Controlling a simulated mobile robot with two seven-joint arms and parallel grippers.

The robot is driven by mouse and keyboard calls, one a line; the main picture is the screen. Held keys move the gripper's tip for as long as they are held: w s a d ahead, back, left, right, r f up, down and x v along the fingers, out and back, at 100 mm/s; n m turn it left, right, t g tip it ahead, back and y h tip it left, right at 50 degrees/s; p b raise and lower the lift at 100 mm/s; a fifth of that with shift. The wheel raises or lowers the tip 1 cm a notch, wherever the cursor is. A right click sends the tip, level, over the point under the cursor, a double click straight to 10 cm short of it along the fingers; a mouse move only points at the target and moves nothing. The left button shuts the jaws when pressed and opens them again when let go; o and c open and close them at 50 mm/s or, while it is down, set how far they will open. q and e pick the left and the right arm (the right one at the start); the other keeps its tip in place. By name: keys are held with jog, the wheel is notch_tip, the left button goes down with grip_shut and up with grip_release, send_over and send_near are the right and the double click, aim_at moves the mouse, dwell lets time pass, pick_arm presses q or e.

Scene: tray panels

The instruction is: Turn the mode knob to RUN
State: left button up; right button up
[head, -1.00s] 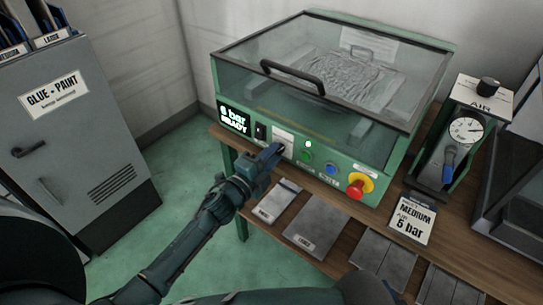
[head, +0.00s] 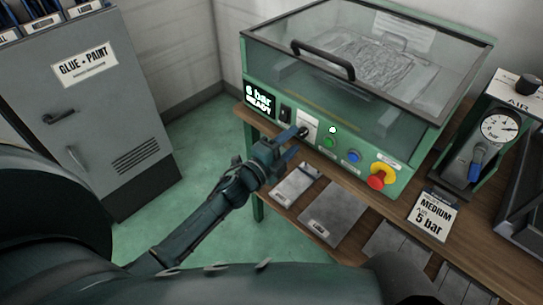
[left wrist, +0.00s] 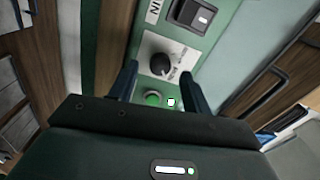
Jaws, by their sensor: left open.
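The mode knob (left wrist: 162,64) is a round black knob on a pale label plate on the green machine's front panel. In the head view the knob (head: 303,132) is small beside my fingertip; its setting cannot be read. My left gripper (head: 292,143) is open and empty in front of the panel. In the left wrist view my left gripper (left wrist: 159,72) has its two fingers apart, with the knob showing between them. They seem short of it; contact cannot be told. The plate's lettering is too small to read. My right gripper is not in view.
A black rocker switch (head: 285,114) and a display (head: 258,99) reading "6 bar READY" are left of the knob. A green button (head: 328,141), blue button (head: 353,156) and red emergency stop (head: 377,180) are right. Flat panels (head: 334,216) lie on the wooden bench below.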

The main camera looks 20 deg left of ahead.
pick_arm(q)
jog(key=v, duration=1.1)
jog(key=shift+s+b, duration=0.2)
jog(key=shift+b, duration=0.1)
jog(key=shift+a, duration=0.1)
